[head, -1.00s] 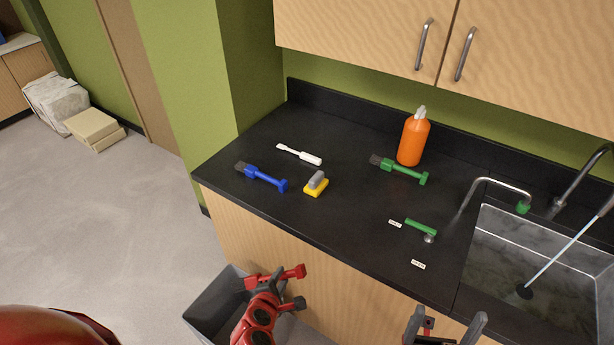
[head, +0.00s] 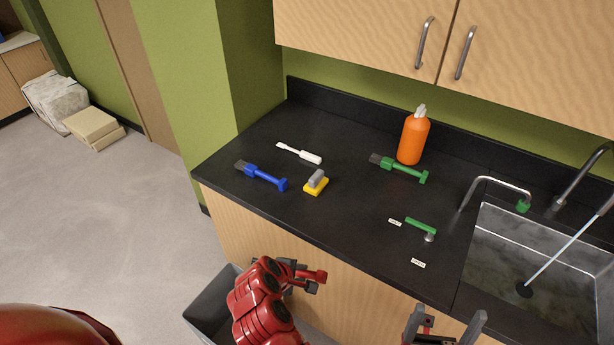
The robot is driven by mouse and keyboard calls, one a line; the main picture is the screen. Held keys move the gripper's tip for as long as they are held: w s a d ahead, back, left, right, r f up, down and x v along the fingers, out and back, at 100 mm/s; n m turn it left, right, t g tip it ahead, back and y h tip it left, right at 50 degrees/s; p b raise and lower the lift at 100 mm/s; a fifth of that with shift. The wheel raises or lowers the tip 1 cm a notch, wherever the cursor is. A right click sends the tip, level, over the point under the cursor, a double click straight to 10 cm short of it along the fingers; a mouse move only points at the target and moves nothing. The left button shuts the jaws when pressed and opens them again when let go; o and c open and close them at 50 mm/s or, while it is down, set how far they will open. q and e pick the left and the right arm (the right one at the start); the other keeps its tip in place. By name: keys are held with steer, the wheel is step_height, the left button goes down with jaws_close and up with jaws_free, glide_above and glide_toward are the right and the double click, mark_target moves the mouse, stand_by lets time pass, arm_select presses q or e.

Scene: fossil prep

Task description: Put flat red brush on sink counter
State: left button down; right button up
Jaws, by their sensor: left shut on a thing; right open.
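My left gripper (head: 300,272) is in front of the counter's front edge, above the grey bin, and is shut on the flat red brush (head: 319,277). Only the red end of the brush shows; the rest is hidden by the gripper and my red arm. The black sink counter (head: 330,220) lies behind it, with bare surface along its front. My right gripper (head: 445,325) is open and empty at the bottom of the view, in front of the counter near the sink.
On the counter are a blue brush (head: 262,176), a white tool (head: 299,153), a yellow block brush (head: 316,183), a green brush (head: 400,168), an orange bottle (head: 413,138) and a small green tool (head: 420,228). The sink (head: 545,240) is right. A grey bin (head: 207,312) stands below.

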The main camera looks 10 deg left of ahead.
arm_select(q)
steer(key=shift+w+d+r, duration=0.1)
steer(key=shift+d+m+g, duration=0.3)
steer(key=shift+m, duration=0.3)
